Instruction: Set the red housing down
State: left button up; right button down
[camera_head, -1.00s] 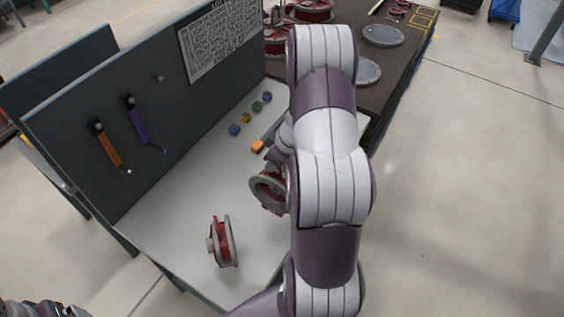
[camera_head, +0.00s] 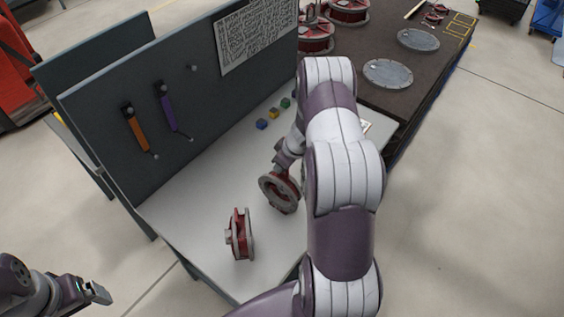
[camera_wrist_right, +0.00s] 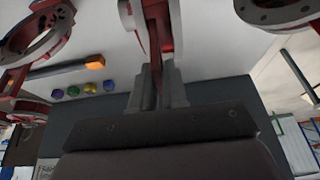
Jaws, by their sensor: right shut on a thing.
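My right gripper (camera_head: 284,163) hangs over the white table and is shut on a red housing (camera_head: 279,192), a red part with a grey ring rim, held tilted. In the right wrist view the gripper (camera_wrist_right: 162,80) grips a red piece of this housing (camera_wrist_right: 158,28). I cannot tell whether it touches the table. A second red housing (camera_head: 240,235) stands on its edge on the table, nearer to me. My left gripper (camera_head: 96,292) is at the lower left, away from the table and with no housing near it; its jaws are too small to read.
The white table (camera_head: 190,215) has bare room left of the housings. A grey panel (camera_head: 100,125) with orange and purple tools stands behind it. Small coloured blocks (camera_head: 262,124) lie along the panel. A dark conveyor table (camera_head: 430,75) with round plates is at the back right.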

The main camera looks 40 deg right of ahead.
jog(key=c, duration=1.1)
grip_release()
jog(key=shift+s+a, duration=0.1)
jog(key=shift+c, duration=0.2)
